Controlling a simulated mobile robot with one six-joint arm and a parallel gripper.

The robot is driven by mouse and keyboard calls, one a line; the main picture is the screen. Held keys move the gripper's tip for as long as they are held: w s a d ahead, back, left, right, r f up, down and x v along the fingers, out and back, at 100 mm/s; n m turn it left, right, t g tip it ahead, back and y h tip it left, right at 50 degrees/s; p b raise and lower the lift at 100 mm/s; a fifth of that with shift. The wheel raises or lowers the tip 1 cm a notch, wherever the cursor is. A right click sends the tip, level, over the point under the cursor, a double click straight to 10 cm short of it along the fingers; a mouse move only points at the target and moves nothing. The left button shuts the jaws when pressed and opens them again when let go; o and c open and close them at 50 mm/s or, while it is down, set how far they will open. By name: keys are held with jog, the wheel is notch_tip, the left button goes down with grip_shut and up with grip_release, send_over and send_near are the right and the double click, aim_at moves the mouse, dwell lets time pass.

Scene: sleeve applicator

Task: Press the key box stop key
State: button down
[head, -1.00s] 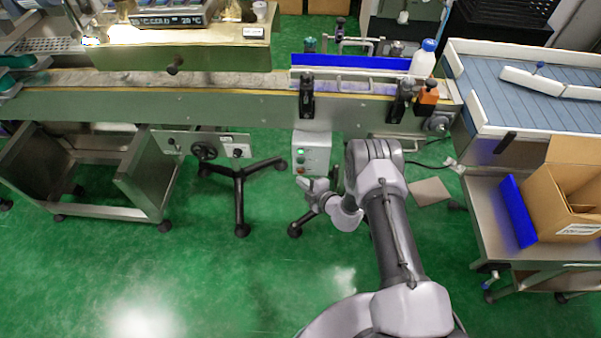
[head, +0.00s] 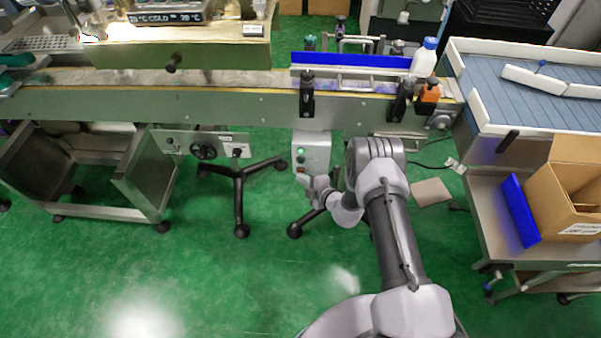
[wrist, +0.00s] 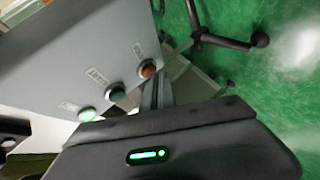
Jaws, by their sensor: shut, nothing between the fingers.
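The key box (head: 318,150) is a light grey box under the conveyor, with a column of keys on its face. In the wrist view the key box (wrist: 75,50) fills the upper left, with a green key (wrist: 87,114), a dark key (wrist: 115,91) and a red-brown key (wrist: 147,70). My gripper (head: 305,179) is shut and empty at the box's lower front. In the wrist view its fingers (wrist: 157,88) end close to the red-brown key; I cannot tell whether they touch.
The conveyor (head: 200,104) runs above the box, with a white bottle (head: 424,62) at its right. A black stand leg (head: 240,200) is to the left. A cart with a cardboard box (head: 565,195) stands at the right. The green floor in front is clear.

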jog(key=shift+w, duration=0.2)
dwell(0.4)
jog(key=shift+s, duration=0.8)
jog(key=shift+p, duration=0.3)
jog(key=shift+s+a+p, duration=0.1)
jog(key=shift+s+p, duration=0.95)
jog(key=shift+s, duration=1.45)
jog(key=shift+r, duration=0.1)
